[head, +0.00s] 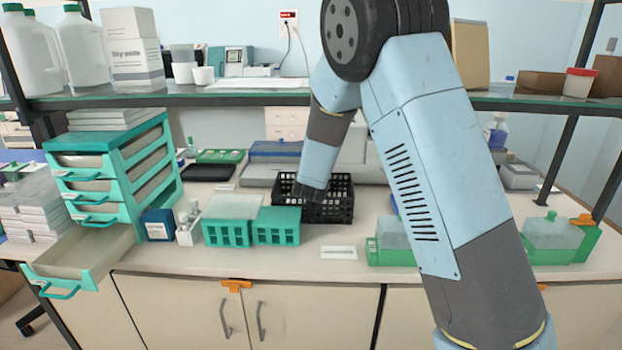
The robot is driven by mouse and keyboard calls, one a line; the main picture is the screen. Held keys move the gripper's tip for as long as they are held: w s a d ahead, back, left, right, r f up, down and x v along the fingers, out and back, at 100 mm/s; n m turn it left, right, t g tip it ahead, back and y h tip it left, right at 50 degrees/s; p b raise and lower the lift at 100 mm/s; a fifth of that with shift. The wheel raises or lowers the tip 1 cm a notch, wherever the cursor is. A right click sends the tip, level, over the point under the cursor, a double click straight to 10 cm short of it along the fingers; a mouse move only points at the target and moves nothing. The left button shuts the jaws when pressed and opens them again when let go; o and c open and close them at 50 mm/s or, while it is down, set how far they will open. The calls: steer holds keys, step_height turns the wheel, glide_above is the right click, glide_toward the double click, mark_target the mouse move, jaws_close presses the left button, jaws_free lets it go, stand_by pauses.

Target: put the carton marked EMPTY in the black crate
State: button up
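The black crate (341,206) stands on the bench at the middle, an open basket with slotted walls. My arm reaches down over it, and the dark end of my gripper (312,192) is at the crate's left part. The fingers are hidden or too dark to make out, so I cannot tell whether they hold anything. What lies inside the crate is mostly hidden. I cannot read the word EMPTY on any carton. A small dark blue carton (158,225) with a pale label stands on the bench at the left.
Green racks (277,226) stand just left of the crate. A green drawer tower (113,175) has its bottom drawer (85,260) pulled out. A glass shelf (230,97) above the bench carries a white box (133,50) and brown cartons (540,82). My arm hides the bench right of the crate.

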steer(key=shift+s+f, duration=0.1)
steer(key=shift+f, duration=0.25)
steer(key=shift+s+f, duration=0.1)
steer(key=shift+f, duration=0.1)
steer(key=o, duration=1)
steer(key=shift+s+f, duration=0.1)
steer(key=shift+f, duration=0.05)
steer(key=shift+r, duration=0.4)
steer(key=shift+s+r, duration=0.15)
steer(key=shift+r, duration=0.1)
steer(key=v, duration=1.1)
steer(key=shift+r, duration=0.45)
